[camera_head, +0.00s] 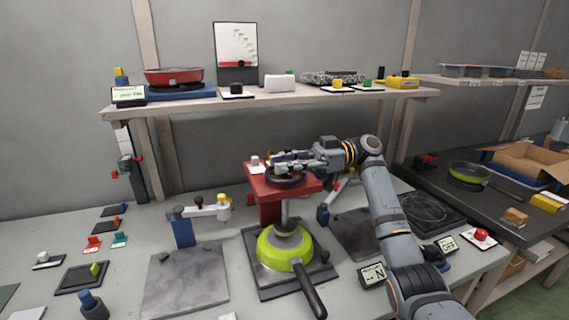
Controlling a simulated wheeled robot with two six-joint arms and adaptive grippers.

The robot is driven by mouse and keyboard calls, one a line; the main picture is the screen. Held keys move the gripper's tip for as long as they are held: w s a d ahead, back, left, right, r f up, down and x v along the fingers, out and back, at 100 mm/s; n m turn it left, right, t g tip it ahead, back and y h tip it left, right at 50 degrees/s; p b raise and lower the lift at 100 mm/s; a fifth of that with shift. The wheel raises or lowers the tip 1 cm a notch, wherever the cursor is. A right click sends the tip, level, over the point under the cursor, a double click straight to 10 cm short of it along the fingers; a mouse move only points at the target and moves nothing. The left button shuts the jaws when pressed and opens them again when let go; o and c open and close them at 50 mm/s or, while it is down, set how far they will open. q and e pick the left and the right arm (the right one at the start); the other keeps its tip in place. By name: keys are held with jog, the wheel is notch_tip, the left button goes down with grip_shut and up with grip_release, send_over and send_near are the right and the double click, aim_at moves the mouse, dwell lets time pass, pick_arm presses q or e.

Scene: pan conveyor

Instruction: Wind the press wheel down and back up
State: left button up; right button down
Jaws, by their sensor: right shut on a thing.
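The press has a red frame (270,205) with a dark hand wheel (286,180) on top. A grey spindle (284,213) runs down from the frame to a green pan (272,252) with a dark handle. The pan sits on a dark base plate (262,292). My right gripper (281,165) reaches in from the right and is shut on the wheel at its top, hiding part of it. My left gripper is not in view.
A wooden shelf (190,104) holding a red pan (174,76) runs behind the press. A small crane-like fixture (182,230) stands left of it, near a grey plate (186,283). A dark side bench (450,199) with another green pan (468,174) is at right.

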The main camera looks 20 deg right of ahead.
jog(key=shift+g, duration=0.3)
dwell(0.9)
jog(key=c, duration=1)
grip_release()
jog(key=shift+d, duration=0.1)
jog(key=d, duration=0.7)
jog(key=shift+w+d, duration=0.2)
jog(key=shift+w, duration=0.1)
